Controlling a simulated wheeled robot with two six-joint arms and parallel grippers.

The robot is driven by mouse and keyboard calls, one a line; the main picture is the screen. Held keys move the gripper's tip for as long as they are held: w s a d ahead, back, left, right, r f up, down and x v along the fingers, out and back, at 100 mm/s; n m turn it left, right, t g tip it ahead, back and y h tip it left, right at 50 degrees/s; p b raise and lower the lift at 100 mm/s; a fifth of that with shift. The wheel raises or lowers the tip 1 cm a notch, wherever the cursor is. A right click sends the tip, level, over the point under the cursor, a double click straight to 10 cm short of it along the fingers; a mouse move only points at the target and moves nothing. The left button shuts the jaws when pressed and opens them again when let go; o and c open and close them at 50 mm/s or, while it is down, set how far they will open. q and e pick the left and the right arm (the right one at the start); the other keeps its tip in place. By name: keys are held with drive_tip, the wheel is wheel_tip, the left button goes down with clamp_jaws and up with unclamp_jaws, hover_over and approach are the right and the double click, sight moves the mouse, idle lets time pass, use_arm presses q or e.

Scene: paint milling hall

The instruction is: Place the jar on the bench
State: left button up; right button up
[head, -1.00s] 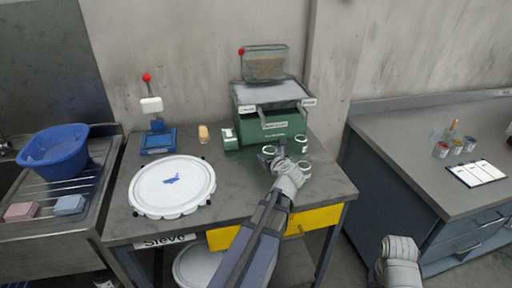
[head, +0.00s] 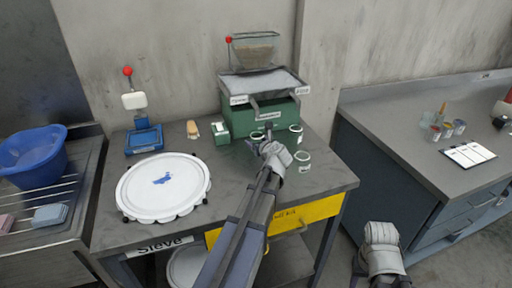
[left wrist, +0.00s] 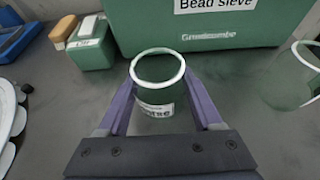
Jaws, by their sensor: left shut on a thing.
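In the head view the left gripper (head: 268,138) is over the grey bench (head: 235,200), in front of the green bead sieve machine (head: 262,121). The jar is partly hidden there. I cannot tell whether its base touches the bench. My right gripper (head: 381,236) is low at the right; its fingers are not clear.
Two similar jars stand to the right, one farther back (head: 296,134) and one nearer (head: 303,161). A large white sieve lid (head: 150,197), a blue stand (head: 144,141) and a tan-topped block (head: 192,130) are to the left. A second bench (head: 420,180) is at right.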

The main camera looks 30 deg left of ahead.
use_arm(q)
drive_tip(key=shift+f, duration=0.15)
drive_tip(key=o, duration=1.3)
drive_tip(key=shift+o, duration=0.2)
drive_tip(key=shift+s+d+r+p, duration=0.2)
drive_tip(key=shift+d+r+p, duration=0.05)
drive_tip(key=shift+r+p, duration=0.15)
drive_tip(key=p+v, duration=0.3)
drive_tip(key=v, duration=0.7)
drive_tip(key=shift+s+d+r+p, duration=0.1)
drive_tip(key=shift+r+p, duration=0.05)
drive_tip(key=shift+p, duration=0.25)
drive_tip(key=shift+s+d+r, duration=0.1)
drive_tip(key=shift+s+d, duration=0.2)
drive_tip(key=shift+d, duration=0.1)
